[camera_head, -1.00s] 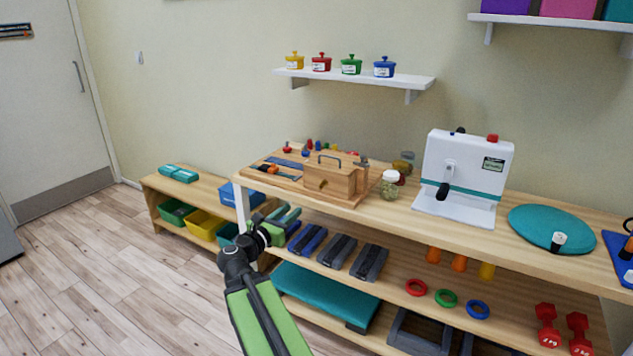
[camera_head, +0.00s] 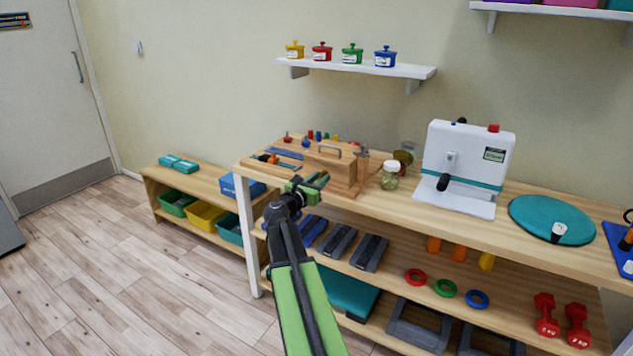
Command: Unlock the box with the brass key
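The wooden box (camera_head: 340,172) with a grey handle on its lid stands on the upper shelf of the wooden rack. Its lid looks closed. My gripper (camera_head: 318,182) is at the shelf's front edge, in front of the box's lower left part and overlapping it in the picture. I cannot tell whether it touches the box. Its green fingers look small and slightly apart, but whether they hold anything is unclear. I cannot make out the brass key or the keyhole.
Small coloured pegs and tools lie on a board (camera_head: 285,150) left of the box. A glass jar (camera_head: 390,176) and a white device (camera_head: 465,165) stand to its right. Coloured pots line a wall shelf (camera_head: 400,70) above.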

